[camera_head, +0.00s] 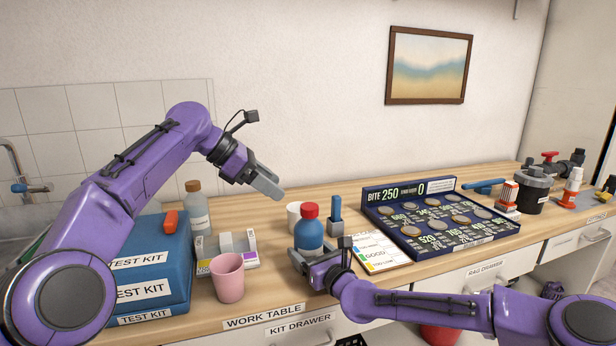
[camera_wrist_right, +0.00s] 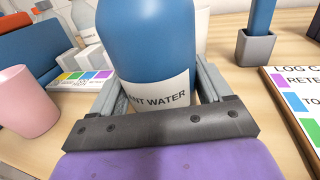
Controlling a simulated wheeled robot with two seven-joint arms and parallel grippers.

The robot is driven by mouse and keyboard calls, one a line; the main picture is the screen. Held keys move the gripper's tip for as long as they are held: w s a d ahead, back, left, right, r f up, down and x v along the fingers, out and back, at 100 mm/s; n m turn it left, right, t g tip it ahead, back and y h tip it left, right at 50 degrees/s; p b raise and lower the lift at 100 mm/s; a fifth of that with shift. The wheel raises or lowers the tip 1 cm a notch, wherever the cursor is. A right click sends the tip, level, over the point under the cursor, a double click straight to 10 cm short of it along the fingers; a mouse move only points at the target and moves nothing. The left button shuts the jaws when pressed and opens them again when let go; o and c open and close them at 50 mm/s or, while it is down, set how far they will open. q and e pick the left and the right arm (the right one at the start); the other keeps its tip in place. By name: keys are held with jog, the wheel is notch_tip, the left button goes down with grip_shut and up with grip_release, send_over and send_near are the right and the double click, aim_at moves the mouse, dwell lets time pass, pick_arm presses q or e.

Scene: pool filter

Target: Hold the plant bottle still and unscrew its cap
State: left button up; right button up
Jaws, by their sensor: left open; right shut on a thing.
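The plant bottle (camera_head: 309,236) is blue with a red cap (camera_head: 311,210) and stands upright on the work table. The cap is seated on its neck. My right gripper (camera_head: 312,258) is shut on the lower body of the bottle from the front.
A pink cup (camera_head: 228,280) and a blue test kit box (camera_head: 150,255) stand left of the bottle. A white cup (camera_head: 292,212) is just behind it. A blue tool in a grey holder (camera_head: 336,227), a log card (camera_head: 378,253) and a dark blue board (camera_head: 470,240) lie right.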

jog(key=o, duration=1.1)
jog(key=shift+f, duration=0.1)
jog(key=v, duration=1.2)
jog(key=shift+f, duration=0.1)
